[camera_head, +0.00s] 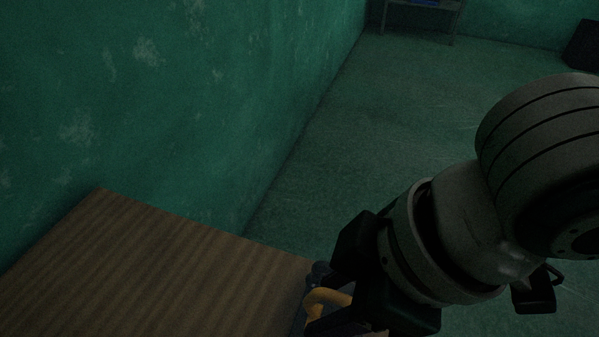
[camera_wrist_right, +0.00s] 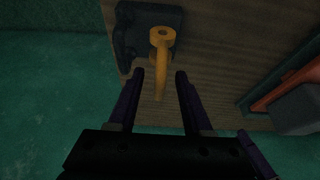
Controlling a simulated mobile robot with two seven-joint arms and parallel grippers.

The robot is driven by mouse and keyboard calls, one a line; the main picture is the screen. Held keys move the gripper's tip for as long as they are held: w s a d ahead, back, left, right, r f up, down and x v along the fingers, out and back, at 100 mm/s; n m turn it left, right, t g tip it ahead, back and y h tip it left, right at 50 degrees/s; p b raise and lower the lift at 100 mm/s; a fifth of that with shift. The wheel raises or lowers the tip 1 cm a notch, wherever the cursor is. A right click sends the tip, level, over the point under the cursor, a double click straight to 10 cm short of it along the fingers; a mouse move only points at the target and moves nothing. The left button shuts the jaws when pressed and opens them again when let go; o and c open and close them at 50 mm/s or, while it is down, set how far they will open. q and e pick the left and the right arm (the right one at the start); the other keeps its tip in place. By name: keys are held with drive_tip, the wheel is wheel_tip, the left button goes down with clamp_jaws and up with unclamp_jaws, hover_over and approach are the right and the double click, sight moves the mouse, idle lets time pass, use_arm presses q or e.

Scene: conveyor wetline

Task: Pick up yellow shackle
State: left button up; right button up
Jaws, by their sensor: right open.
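The yellow shackle (camera_head: 322,301) shows at the bottom of the head view, at the right edge of the wooden table, partly hidden by my right gripper. It also shows in the right wrist view (camera_wrist_right: 161,62), against a dark bracket-like piece (camera_wrist_right: 130,38) on the wooden surface. My right gripper (camera_wrist_right: 160,78) is open. Its two fingers lie on either side of the shackle's lower part, with gaps visible on both sides. In the head view the fingertips of this gripper are hidden. My left gripper is not in view.
The wooden table (camera_head: 150,265) has a bare top beside a green wall (camera_head: 200,90). An orange-red object (camera_wrist_right: 285,88) and a grey block (camera_wrist_right: 298,110) show at the right of the wrist view. A shelf (camera_head: 420,15) stands far back. The floor between is clear.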

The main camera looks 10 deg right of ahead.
drive_tip(key=shift+x, duration=1.15)
clamp_jaws()
drive_tip(key=shift+r, duration=0.1)
idle(0.4)
